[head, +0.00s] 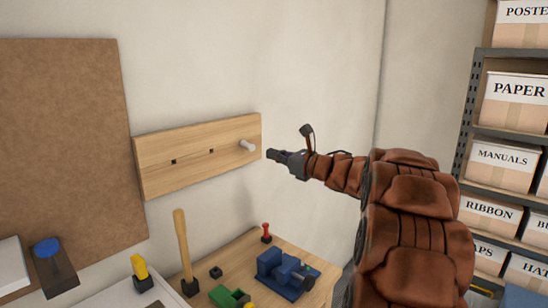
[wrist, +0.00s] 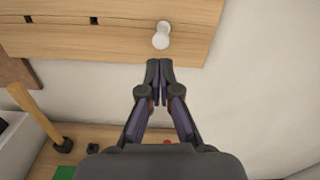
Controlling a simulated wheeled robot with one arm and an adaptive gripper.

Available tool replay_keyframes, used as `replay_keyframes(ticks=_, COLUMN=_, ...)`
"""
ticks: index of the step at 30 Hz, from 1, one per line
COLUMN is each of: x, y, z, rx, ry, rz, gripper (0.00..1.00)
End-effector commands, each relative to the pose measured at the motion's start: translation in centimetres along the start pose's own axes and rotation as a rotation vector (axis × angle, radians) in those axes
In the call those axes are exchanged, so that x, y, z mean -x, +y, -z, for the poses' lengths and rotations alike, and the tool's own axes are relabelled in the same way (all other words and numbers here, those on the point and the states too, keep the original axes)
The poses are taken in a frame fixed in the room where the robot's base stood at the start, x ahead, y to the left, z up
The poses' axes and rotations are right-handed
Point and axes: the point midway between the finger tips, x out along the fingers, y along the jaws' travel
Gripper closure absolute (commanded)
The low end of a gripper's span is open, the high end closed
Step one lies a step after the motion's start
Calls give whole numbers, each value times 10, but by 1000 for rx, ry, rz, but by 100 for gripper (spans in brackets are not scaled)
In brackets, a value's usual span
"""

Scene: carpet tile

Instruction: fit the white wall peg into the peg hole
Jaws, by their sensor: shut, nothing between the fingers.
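The white wall peg (head: 247,146) sticks out from the right part of a wooden board (head: 168,179) on the wall. It also shows in the wrist view (wrist: 161,36), near the board's lower edge. Two dark square holes show to its left, a left one (head: 174,162) and a middle one (head: 211,151). My gripper (head: 270,154) is shut and empty. In the wrist view its fingertips (wrist: 159,66) are together just below the peg in the picture, apart from it. The peg's inner end is hidden in the board.
Below the board, a wooden bench (head: 318,267) holds a blue vise (head: 285,268), a red item (head: 266,232), a green item (head: 228,296) and a wooden-handled tool (head: 182,245). Shelves with labelled boxes (head: 500,165) stand at right. The wall right of the board is bare.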

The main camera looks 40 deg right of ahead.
Motion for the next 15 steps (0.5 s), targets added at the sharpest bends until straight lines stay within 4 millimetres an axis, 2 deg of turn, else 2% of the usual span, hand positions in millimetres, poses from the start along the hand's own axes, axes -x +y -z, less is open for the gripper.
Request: replay_keyframes(ticks=15, x=-47, y=0, z=-5, rx=0, ry=-1, rz=-2, gripper=100)
